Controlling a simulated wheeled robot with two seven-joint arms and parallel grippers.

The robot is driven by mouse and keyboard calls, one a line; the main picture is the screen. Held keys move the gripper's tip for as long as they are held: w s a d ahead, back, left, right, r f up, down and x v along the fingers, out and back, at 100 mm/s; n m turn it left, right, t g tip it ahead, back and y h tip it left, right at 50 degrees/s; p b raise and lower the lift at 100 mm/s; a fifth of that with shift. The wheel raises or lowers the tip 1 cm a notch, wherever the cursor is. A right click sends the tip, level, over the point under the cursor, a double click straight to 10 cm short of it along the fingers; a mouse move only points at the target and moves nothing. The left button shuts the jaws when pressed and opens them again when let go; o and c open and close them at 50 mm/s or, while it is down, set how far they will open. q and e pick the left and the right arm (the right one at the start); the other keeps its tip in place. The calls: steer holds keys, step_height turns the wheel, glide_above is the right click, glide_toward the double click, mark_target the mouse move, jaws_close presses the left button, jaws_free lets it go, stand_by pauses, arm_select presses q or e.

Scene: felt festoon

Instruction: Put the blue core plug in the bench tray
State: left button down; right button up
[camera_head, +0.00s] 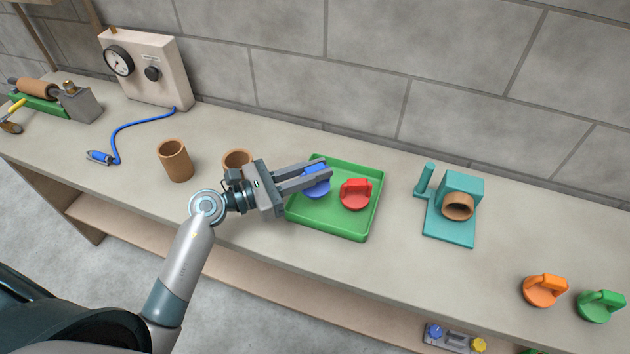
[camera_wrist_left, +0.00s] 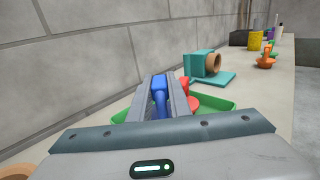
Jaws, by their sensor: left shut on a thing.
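The blue core plug (camera_head: 318,188) is at the left side of the green bench tray (camera_head: 341,230). My left gripper (camera_head: 322,172) reaches over the tray's left rim, shut on the plug's handle. In the left wrist view the blue plug (camera_wrist_left: 159,95) stands between the two fingers (camera_wrist_left: 160,98). The fingers hide part of it, and I cannot tell whether its base touches the tray floor. A red plug (camera_head: 356,194) sits in the tray just right of the blue one. My right gripper is not in view.
Two brown cardboard tubes (camera_head: 175,160) stand left of the tray; my gripper partly hides one. A teal fixture (camera_head: 449,232) stands to the right, with orange (camera_head: 545,290) and green plugs (camera_head: 601,306) farther right. A gauge box (camera_head: 146,70) and blue hose (camera_head: 130,125) are left.

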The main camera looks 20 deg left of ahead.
mark_target(322, 188)
arm_select(q)
steer(key=shift+f, duration=0.5)
step_height(322, 188, down, 3)
steer(key=shift+r+p, duration=0.15)
steer(key=shift+p, duration=0.25)
steer(key=shift+f, duration=0.2)
steer(key=shift+f, duration=0.1)
steer(key=c, duration=1.6)
jaws_free()
steer(key=shift+c, duration=0.2)
